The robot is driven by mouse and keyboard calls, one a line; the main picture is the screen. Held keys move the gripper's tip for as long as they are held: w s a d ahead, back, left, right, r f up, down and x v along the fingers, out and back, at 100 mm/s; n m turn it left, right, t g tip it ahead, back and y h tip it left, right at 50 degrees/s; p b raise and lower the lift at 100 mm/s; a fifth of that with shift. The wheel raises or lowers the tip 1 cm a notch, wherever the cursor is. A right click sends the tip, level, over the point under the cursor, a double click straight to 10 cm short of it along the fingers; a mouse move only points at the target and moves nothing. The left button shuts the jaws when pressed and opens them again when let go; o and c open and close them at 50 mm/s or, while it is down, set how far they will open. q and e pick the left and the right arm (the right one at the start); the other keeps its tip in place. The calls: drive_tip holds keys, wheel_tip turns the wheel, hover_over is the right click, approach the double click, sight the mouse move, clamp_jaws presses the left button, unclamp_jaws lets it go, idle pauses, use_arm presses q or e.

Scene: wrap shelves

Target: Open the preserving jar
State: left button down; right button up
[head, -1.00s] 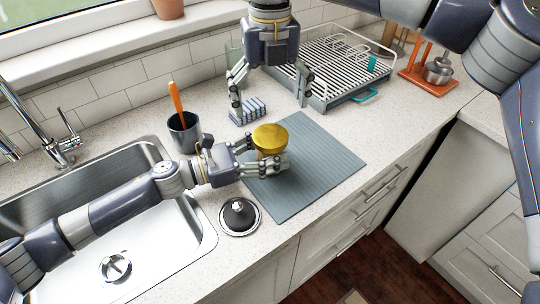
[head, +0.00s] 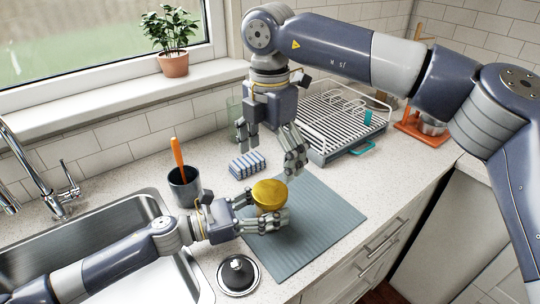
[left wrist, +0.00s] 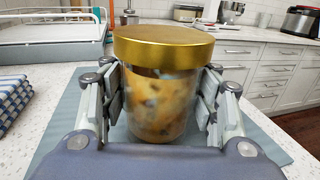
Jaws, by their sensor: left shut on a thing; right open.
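The preserving jar has a gold lid (head: 270,194) and stands upright on the grey-blue mat (head: 318,222). In the left wrist view its clear glass body (left wrist: 157,105) shows orange-brown contents, and the gold lid (left wrist: 162,45) sits on top. My left gripper (head: 262,212) is shut on the jar's body below the lid, with a finger on each side. My right gripper (head: 269,158) points down, open and empty, above and behind the jar, apart from the lid.
A dish rack (head: 340,118) stands behind the mat. A striped folded cloth (head: 247,165) and a dark cup (head: 184,185) with an orange-handled tool are at the left. A sink plug (head: 238,274) lies at the front by the sink (head: 95,235).

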sight(270, 190)
drive_tip(key=m, duration=0.6)
drive_tip(key=shift+f, duration=4)
